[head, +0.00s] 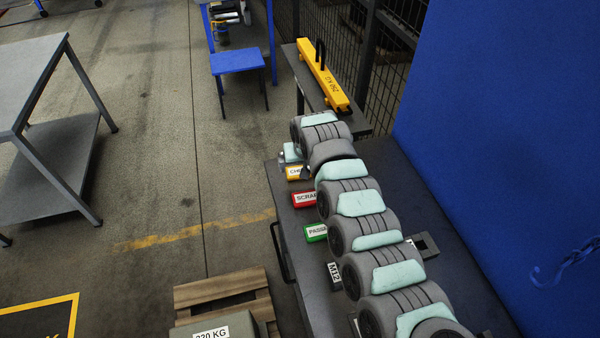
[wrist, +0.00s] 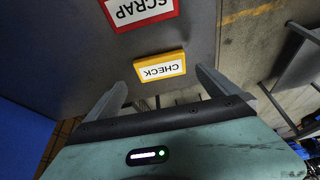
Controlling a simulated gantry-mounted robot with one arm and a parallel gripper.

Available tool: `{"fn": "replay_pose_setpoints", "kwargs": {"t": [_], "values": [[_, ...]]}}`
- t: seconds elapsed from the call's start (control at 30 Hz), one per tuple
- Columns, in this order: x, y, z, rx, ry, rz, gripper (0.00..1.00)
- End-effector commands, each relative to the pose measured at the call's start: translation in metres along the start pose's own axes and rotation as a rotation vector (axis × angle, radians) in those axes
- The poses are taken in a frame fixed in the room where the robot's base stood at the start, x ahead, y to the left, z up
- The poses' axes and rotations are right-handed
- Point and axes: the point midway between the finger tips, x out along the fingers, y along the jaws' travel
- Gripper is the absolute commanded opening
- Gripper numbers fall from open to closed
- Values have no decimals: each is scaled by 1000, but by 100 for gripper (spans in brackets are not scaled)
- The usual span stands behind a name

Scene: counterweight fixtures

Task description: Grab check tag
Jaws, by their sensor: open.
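The check tag (wrist: 160,67) is a yellow block with a white label reading CHECK, lying on the dark grey table top. In the wrist view it sits just beyond and between the two fingers of my gripper (wrist: 160,88), which is open and empty. In the head view the check tag (head: 295,173) is at the left edge of the table, partly covered by my gripper (head: 307,172) and arm. The fingertips are hard to make out there.
The red SCRAP tag (head: 304,198) and green PASS tag (head: 315,233) lie along the same table edge. A dark M12 block (head: 334,273) is nearer. A yellow lifting beam (head: 322,75) rests on a stand behind. A blue panel (head: 500,130) stands at right.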

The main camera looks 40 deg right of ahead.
Motion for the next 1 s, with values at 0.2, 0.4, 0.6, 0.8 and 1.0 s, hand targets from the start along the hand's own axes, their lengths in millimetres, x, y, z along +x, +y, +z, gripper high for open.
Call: {"fn": "replay_pose_setpoints", "kwargs": {"t": [0.2,0.4,0.6,0.8,1.0], "values": [[32,-4,4,-4,-1,1,100],[41,-2,2,0,1,1,100],[42,-2,2,1,2,0,100],[42,-2,2,0,1,0,87],[42,-2,3,0,1,0,71]]}}
